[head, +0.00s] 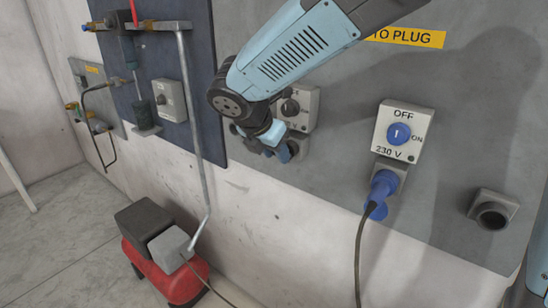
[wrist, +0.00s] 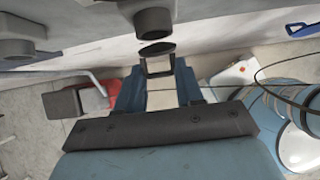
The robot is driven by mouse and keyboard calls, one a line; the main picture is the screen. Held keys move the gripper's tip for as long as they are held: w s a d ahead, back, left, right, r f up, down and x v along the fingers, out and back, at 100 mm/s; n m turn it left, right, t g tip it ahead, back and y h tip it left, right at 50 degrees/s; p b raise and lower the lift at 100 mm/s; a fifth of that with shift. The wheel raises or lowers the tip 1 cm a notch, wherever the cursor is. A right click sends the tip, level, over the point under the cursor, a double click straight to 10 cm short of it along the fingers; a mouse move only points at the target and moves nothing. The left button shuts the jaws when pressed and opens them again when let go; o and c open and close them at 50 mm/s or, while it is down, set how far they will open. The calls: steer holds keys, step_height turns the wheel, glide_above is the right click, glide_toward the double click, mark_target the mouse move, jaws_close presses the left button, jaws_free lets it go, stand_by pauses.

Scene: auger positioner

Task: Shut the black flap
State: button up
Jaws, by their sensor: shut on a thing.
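In the wrist view, my gripper (wrist: 158,78) has its two blue fingers close on either side of a small black-edged piece, which looks like the black flap (wrist: 156,49). The flap stands out just below a dark round socket (wrist: 153,22), apparently open. In the head view, my gripper (head: 281,150) is at the lower part of a grey switch box (head: 303,103) on the wall panel. My arm and gripper hide the flap and most of the socket there.
To the right is a 230 V switch box (head: 399,131) with a blue plug (head: 381,188) and hanging cable. Another grey socket (head: 492,211) is farther right. A blue panel with pipes (head: 185,90) is at left. A red machine (head: 172,275) stands on the floor.

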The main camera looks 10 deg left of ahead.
steer(key=shift+w+d+r+g, duration=0.25)
steer(key=shift+w+g, duration=0.15)
steer(key=shift+g, duration=0.2)
steer(key=shift+f, duration=0.1)
steer(key=o, duration=1)
steer(key=shift+a+y, duration=0.1)
steer(key=shift+y, duration=0.2)
steer(key=v, duration=1.3)
steer(key=shift+r, duration=0.45)
steer(key=shift+w, duration=0.1)
